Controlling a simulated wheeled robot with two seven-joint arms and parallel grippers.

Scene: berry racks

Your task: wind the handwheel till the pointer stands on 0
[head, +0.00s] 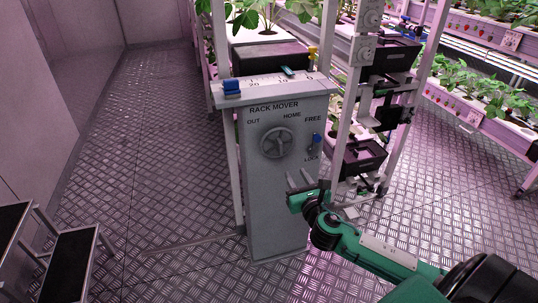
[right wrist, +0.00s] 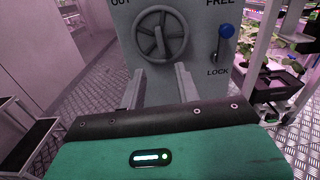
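The grey handwheel (head: 277,143) is a spoked ring on the front of the grey RACK MOVER cabinet (head: 275,205), with OUT and HOME printed above it. It also shows in the right wrist view (right wrist: 161,36). A numbered white scale (head: 262,81) lies along the cabinet top. A small teal piece (head: 288,72), perhaps the pointer, lies across it near the 10; its exact reading is too small to tell. My right gripper (head: 298,177) is open and empty, below the wheel and apart from it. Its two fingers (right wrist: 160,78) point towards the cabinet. My left gripper is out of view.
A blue-knobbed lever (head: 317,138) right of the wheel points up towards FREE, with LOCK below. A blue block (head: 232,87) sits at the scale's left end. Plant racks (head: 488,98) stand at right, dark steps (head: 68,262) at lower left. The floor left of the cabinet is clear.

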